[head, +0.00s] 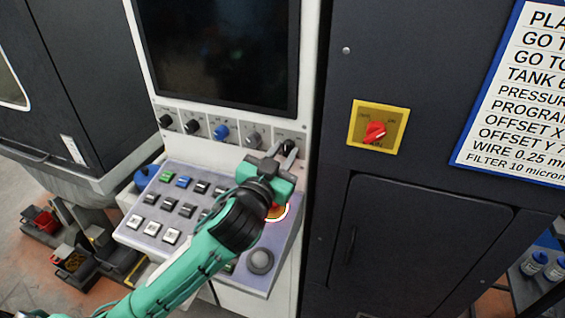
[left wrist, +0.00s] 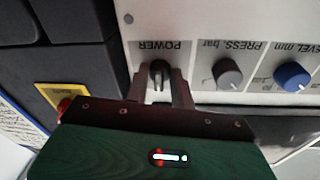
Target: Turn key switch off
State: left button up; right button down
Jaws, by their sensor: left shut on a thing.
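The key switch (left wrist: 158,72) is a small dark knob on the white panel, under the label POWER, which appears upside down in the left wrist view. My left gripper (head: 281,152) reaches the right end of the knob row in the head view. In the left wrist view its two fingers (left wrist: 160,92) stand on either side of the key switch and are shut on it. The gripper and fingers hide most of the key switch in the head view. My right gripper is in neither view.
A grey knob (left wrist: 228,73) and a blue knob (left wrist: 293,75) sit close beside the key switch. A sloped button panel (head: 150,228) lies below, partly under my left arm. A dark screen (head: 220,50) is above. A red rotary switch (head: 375,132) on a yellow plate is to the right.

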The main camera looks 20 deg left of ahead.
pick_arm(q)
jog(key=shift+f+n+b, duration=0.1)
jog(key=shift+n+b, duration=0.2)
jog(key=shift+n, duration=0.8)
jog(key=n+y, duration=0.1)
jog(key=n, duration=0.6)
jog(key=shift+d+n+t+y, duration=0.1)
jog(key=shift+n+t+y, duration=0.2)
jog(key=shift+y, duration=0.1)
jog(key=shift+r+n, duration=0.2)
jog(key=shift+n, duration=0.1)
jog(key=o, duration=1)
jog(key=shift+f, duration=0.1)
jog(key=shift+s, duration=0.1)
